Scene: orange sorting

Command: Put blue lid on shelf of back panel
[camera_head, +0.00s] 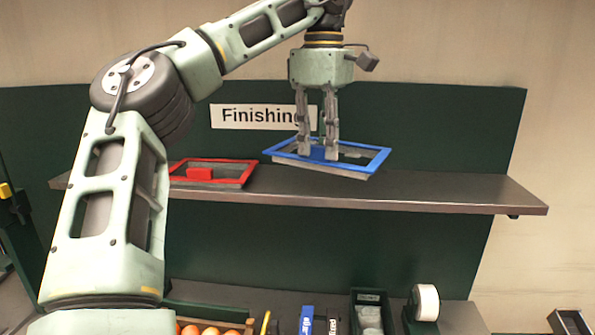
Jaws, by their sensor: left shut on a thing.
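The blue lid (365,165) is a flat frame with a blue rim and a blue block in its middle. My left gripper (319,156) points down and is shut on that middle block. The lid is over the shelf (420,190) of the dark green back panel (440,125), slightly tilted. I cannot tell whether its lower edge touches the shelf. A red lid (236,181) lies on the shelf to the left, partly hidden by my left arm. My right gripper is not in view.
A "Finishing" sign (245,116) is on the panel behind the gripper. The shelf's right part is bare. Below are a crate of oranges (210,331), a blue item (306,320), a dark green bin (371,296) and a white tape roll (427,302).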

